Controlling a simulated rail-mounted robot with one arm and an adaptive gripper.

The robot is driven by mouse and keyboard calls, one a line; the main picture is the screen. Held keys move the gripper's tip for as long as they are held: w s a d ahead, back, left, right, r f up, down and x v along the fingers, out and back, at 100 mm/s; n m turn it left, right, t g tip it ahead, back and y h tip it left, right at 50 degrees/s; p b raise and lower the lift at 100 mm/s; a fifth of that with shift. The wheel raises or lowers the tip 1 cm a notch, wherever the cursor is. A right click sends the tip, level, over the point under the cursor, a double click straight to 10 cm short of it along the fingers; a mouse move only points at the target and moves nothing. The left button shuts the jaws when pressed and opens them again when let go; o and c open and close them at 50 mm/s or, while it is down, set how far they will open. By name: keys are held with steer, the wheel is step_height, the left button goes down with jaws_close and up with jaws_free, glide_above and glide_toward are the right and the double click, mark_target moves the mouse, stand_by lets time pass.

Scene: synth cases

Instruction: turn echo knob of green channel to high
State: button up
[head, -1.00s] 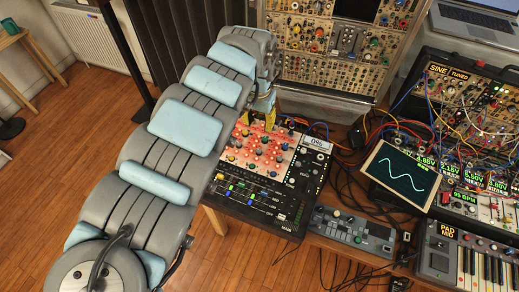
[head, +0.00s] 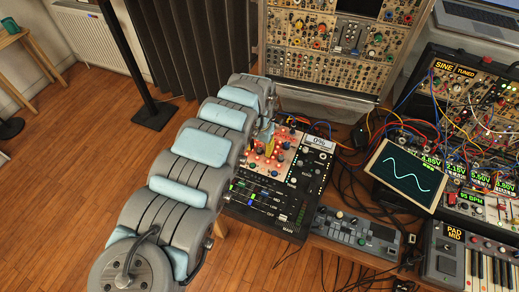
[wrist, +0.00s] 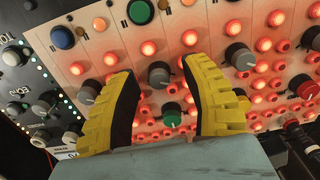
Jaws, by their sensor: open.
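The mixer (head: 265,205) is a black console with a pale panel, several coloured knobs and glowing red lights. In the wrist view, my gripper (wrist: 160,72) has two yellow fingers with black pads, open over the panel. A grey knob (wrist: 159,74) shows in the gap between the fingers, and I cannot tell whether they touch it. A green knob (wrist: 140,12) is above it and another green knob (wrist: 172,113) is below it. I cannot tell which one is the echo knob.
Other grey knobs stand close by, at right (wrist: 240,55) and left (wrist: 89,91). A blue knob (wrist: 62,38) is at upper left. A grey desktop unit (head: 355,237), a screen (head: 402,176) and loose cables are right of the mixer. A modular rack (head: 320,70) stands behind.

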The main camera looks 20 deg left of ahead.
steer(key=shift+f, duration=0.1)
jaws_close()
